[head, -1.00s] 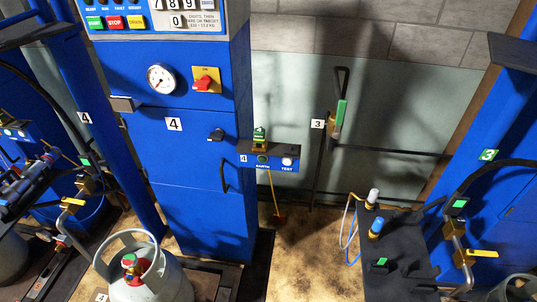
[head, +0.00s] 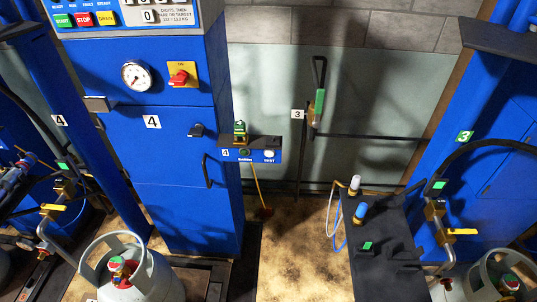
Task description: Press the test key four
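The test key of station four is a round white button (head: 269,153) above the word TEST. It sits at the right end of a small blue box (head: 232,155) marked 4, on the right side of the blue number 4 cabinet (head: 155,175). A green button (head: 244,153) with a blurred label is to its left. A green and brass clamp-like piece (head: 240,132) stands on the box's dark top. The test key's face is unobstructed. Neither of my grippers shows in the head view.
A grey gas cylinder (head: 140,275) stands at the lower left. A dark bench (head: 385,265) with hose fittings stands at the lower right, near a blue post (head: 470,190). Bare floor (head: 300,250) lies between. A thin yellow rod (head: 257,187) hangs below the box.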

